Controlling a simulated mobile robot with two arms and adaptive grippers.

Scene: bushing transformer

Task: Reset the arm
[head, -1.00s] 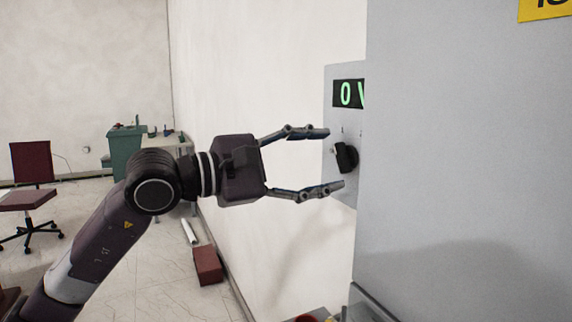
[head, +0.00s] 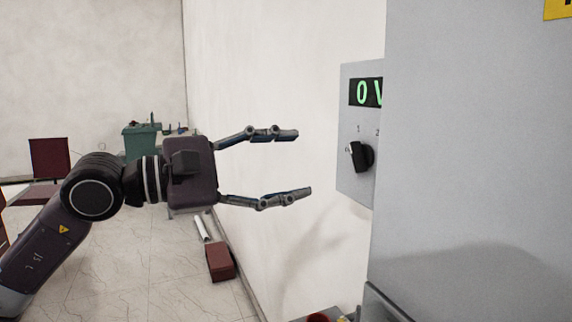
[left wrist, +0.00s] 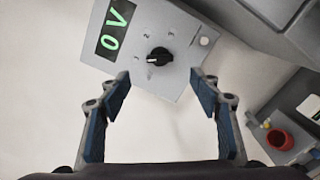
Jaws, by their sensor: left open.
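My left gripper (head: 303,162) is open and empty in the head view, its two fingers pointing right toward a grey control panel (head: 352,185) on the wall. A clear gap lies between the fingertips and the panel's black knob (head: 361,156). A green display (head: 366,93) above the knob reads "0 V", partly cut off by the large grey cabinet. In the left wrist view, the open left gripper (left wrist: 164,83) frames the knob (left wrist: 160,58) beyond and between its fingertips. The whole display (left wrist: 115,28) shows there. My right gripper is not in view.
The large grey cabinet (head: 480,150) fills the right side. A red round object (left wrist: 279,139) sits on a low grey surface at lower right. A dark red box (head: 220,262) lies on the floor by the wall. A chair (head: 48,160) and a green case (head: 140,140) stand behind.

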